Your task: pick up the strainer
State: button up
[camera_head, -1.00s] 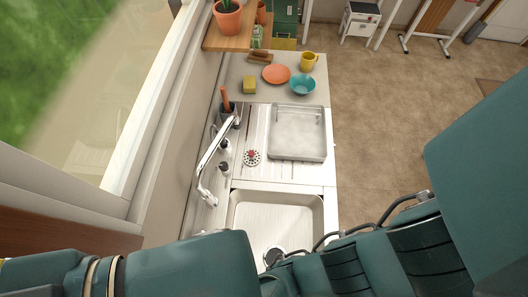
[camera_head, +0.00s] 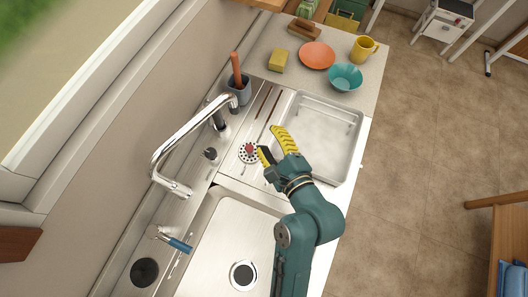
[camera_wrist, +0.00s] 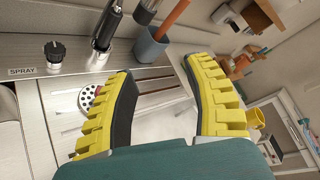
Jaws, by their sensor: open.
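The strainer (camera_head: 247,153) is a small round perforated metal disc with a red knob. It lies on the ribbed steel drainboard between the sink and the square metal tray. In the wrist view the strainer (camera_wrist: 88,98) shows at left, partly hidden behind the left finger. My gripper (camera_head: 267,139) has yellow ribbed fingers and is open and empty. In the head view it is just right of the strainer. In the wrist view the gripper (camera_wrist: 158,67) has its fingers wide apart, with drainboard between them. The exact height over the board is hard to tell.
The metal tray (camera_head: 358,143) stands right of the gripper. The chrome faucet (camera_head: 165,150) arches at left. A grey cup (camera_head: 240,94) holds an orange-handled tool. The sink (camera_head: 215,240) is below the strainer. A bowl (camera_head: 345,77), plate (camera_head: 317,55), mug (camera_head: 364,48) and sponge (camera_head: 278,60) stand behind.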

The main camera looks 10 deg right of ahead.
aim_at(249, 152)
jog(key=s+f+m+b, duration=0.1)
jog(key=f+m, duration=0.2)
jog(key=f, duration=0.2)
jog(key=s+a+f+m+g+b, duration=0.1)
jog(key=s+f+m, duration=0.1)
jog(key=f, duration=0.2)
jog(key=s+f+m+y+b, duration=0.1)
jog(key=f+m, duration=0.2)
jog(key=f, duration=0.2)
jog(key=shift+s+a+f+m, duration=0.3)
jog(key=shift+f, duration=0.05)
jog(key=b+x, duration=0.1)
jog(key=x, duration=1)
jog(key=shift+s+f, duration=0.15)
jog(key=shift+f, duration=0.05)
jog(key=x, duration=0.1)
jog(key=b+x, duration=0.1)
jog(key=x, duration=0.1)
jog(key=b+x, duration=0.1)
jog(key=x, duration=0.1)
jog(key=shift+d+f, duration=0.25)
jog(key=shift+f, duration=0.05)
jog(key=shift+g, duration=0.3)
grip_shut()
